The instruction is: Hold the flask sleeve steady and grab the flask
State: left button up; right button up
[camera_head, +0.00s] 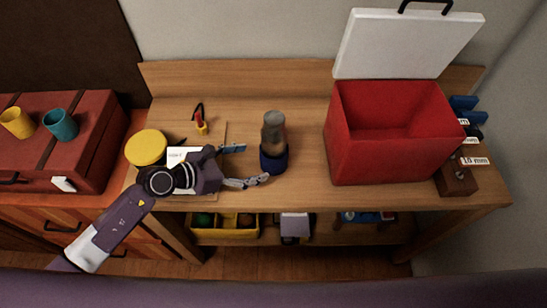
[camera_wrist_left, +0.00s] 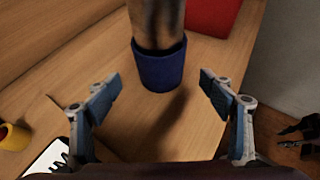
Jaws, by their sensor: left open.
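The flask (camera_head: 273,128) is a grey-topped, brownish cylinder standing upright in the middle of the wooden bench. Its lower part is inside the dark blue sleeve (camera_head: 273,161). In the left wrist view the flask (camera_wrist_left: 157,22) rises out of the sleeve (camera_wrist_left: 158,66), and its top is cut off. My left gripper (camera_head: 250,164) is open just left of the sleeve, fingers pointing towards it. In the left wrist view the fingers (camera_wrist_left: 160,88) are spread apart, with the sleeve ahead between them and not touched.
An open red box (camera_head: 383,158) with a raised white lid (camera_head: 405,45) stands right of the flask. A yellow round lid (camera_head: 146,147) and a small red-yellow item (camera_head: 201,122) lie to the left. A wooden block with blue-handled tools (camera_head: 456,180) is at the right end.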

aim_at(271, 158)
pick_arm(q)
jog(key=b+x, duration=0.2)
jog(key=x, duration=0.6)
jog(key=shift+c, duration=0.3)
